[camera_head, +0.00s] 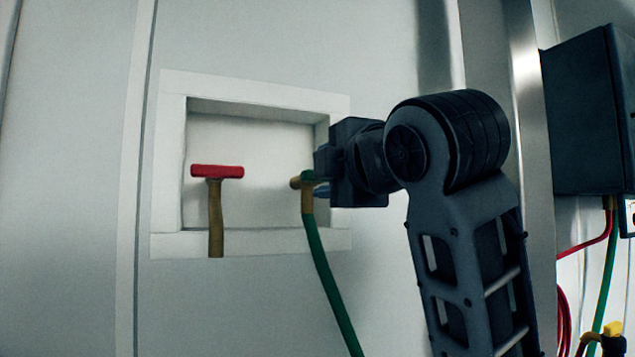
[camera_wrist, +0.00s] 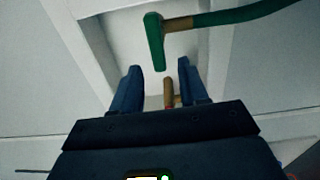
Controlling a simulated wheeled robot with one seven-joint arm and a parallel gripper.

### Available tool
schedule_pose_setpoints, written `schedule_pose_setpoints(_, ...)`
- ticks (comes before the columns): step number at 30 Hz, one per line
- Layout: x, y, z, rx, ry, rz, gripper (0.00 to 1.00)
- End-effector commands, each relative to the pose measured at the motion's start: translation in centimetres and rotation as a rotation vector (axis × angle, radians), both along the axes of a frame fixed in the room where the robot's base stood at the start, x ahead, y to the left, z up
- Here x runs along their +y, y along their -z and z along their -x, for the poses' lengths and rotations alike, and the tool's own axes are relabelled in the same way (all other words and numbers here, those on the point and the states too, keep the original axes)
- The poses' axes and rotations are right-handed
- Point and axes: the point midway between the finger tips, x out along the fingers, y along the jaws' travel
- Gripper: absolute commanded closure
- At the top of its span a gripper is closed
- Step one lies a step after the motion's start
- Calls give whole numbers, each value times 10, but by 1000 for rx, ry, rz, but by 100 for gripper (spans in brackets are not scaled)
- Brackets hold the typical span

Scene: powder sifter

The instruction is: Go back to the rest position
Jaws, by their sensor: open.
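My gripper (camera_head: 319,178) is at the right side of a recessed wall niche, close to a green-topped T-shaped handle (camera_head: 308,178). In the wrist view, my gripper's two blue fingers (camera_wrist: 159,70) are apart.
A red-topped T-shaped handle (camera_head: 217,171) on a brown stem stands at the niche's left. A green hose (camera_head: 328,275) hangs from the green handle over the niche's white frame (camera_head: 170,243). A dark box (camera_head: 580,110) is on the right, above red and green cables.

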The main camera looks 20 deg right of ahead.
Motion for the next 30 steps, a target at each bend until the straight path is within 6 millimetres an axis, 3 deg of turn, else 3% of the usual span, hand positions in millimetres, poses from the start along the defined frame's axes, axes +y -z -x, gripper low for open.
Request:
schedule_pose_setpoints(7, 0, 0, 23, -1, -1, 1, 56)
schedule_pose_setpoints(23, 0, 1, 23, 1, -1, -2, 56)
schedule_pose_setpoints(26, 1, 11, 20, 7, -9, -27, 56)
schedule_pose_setpoints(30, 2, 49, 12, 25, -31, -131, 56)
